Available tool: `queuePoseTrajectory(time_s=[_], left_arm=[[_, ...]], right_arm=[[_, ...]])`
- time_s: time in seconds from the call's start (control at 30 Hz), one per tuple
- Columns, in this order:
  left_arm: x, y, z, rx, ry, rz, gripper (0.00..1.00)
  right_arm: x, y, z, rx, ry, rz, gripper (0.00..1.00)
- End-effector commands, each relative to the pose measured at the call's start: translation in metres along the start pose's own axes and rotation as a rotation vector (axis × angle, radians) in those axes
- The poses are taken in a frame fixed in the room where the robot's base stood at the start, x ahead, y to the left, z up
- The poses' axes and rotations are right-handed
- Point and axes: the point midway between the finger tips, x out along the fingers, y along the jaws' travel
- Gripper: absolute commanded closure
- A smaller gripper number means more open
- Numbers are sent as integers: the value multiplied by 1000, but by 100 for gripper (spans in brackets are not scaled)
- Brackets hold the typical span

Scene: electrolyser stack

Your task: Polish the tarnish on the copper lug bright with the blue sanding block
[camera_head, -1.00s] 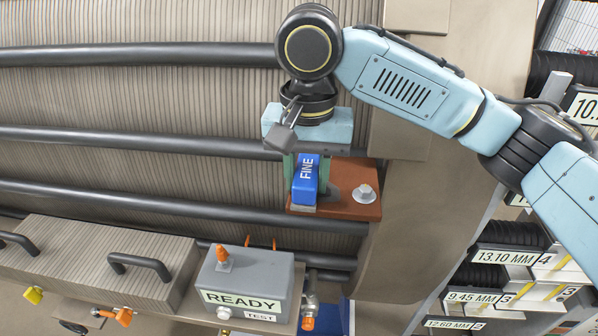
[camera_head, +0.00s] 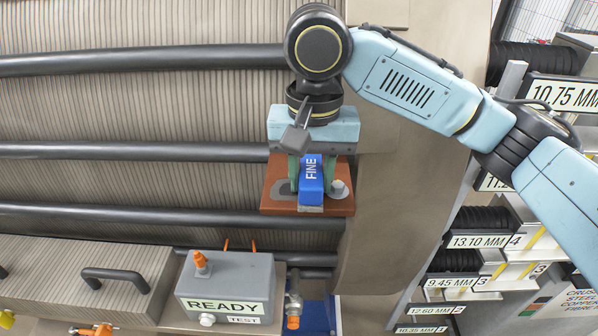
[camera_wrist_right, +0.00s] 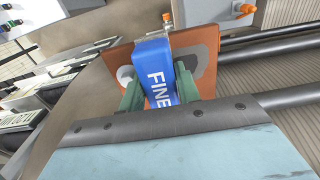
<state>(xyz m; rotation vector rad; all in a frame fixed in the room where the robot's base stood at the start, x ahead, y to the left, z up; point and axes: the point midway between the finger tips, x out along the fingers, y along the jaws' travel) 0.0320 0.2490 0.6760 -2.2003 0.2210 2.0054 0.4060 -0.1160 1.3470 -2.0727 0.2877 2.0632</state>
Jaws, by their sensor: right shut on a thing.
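The copper lug (camera_head: 278,206) is a flat reddish-brown plate beside the stack. It also shows in the right wrist view (camera_wrist_right: 122,50). A dull grey patch (camera_head: 283,188) shows left of the block; in the wrist view the patch (camera_wrist_right: 203,62) extends to the block's right. My right gripper (camera_head: 310,168) is shut on the blue sanding block (camera_head: 311,186), marked FINE, which is over the lug, close to the bolt (camera_head: 338,188). The block hides part of the patch; I cannot tell whether its underside touches the lug. My left gripper is not in view.
Dark horizontal rods (camera_head: 140,151) cross the ribbed stack at left. A grey READY test box (camera_head: 228,284) with orange fittings stands below the lug. Racks with labelled black and white parts (camera_head: 478,240) stand at right.

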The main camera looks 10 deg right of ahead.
Motion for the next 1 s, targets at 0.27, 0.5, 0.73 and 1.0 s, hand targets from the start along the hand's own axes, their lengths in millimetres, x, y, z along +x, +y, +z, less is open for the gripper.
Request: queuePoseTrajectory(time_s=[0.27, 0.5, 0.73, 1.0], left_arm=[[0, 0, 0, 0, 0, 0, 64], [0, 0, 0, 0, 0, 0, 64], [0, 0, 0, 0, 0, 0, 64], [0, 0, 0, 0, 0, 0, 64]], right_arm=[[3, 1, 1, -1, -5, 8, 86], [3, -13, 1, -2, -5, 7, 86], [1, -29, 1, -2, -5, 6, 86], [0, -30, 0, 0, -4, 5, 86]])
